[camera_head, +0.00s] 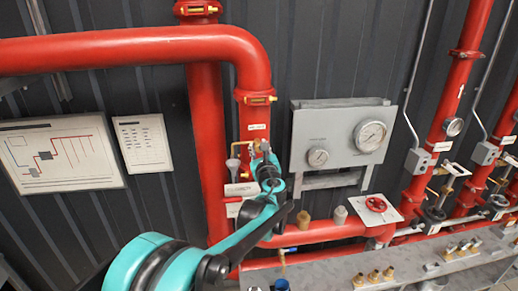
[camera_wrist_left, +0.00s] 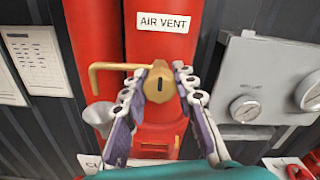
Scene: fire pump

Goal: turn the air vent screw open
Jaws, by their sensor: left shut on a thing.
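The air vent screw (camera_wrist_left: 160,88) is a brass, rounded piece with a dark vertical slot, in front of the red pipe. A brass bent spout (camera_wrist_left: 104,70) goes out from it to the left. My left gripper (camera_wrist_left: 164,70) is shut on the screw, one finger on each side of it. In the head view my left gripper (camera_head: 262,152) is small at the red vertical pipe (camera_head: 254,112), and the screw is mostly hidden there. My right gripper is not in view.
A white AIR VENT label (camera_wrist_left: 163,22) is on the pipe above the screw. A grey funnel (camera_wrist_left: 99,117) is below the spout. A grey gauge panel (camera_head: 342,140) stands close on the right. A red handwheel (camera_head: 376,204) is lower right.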

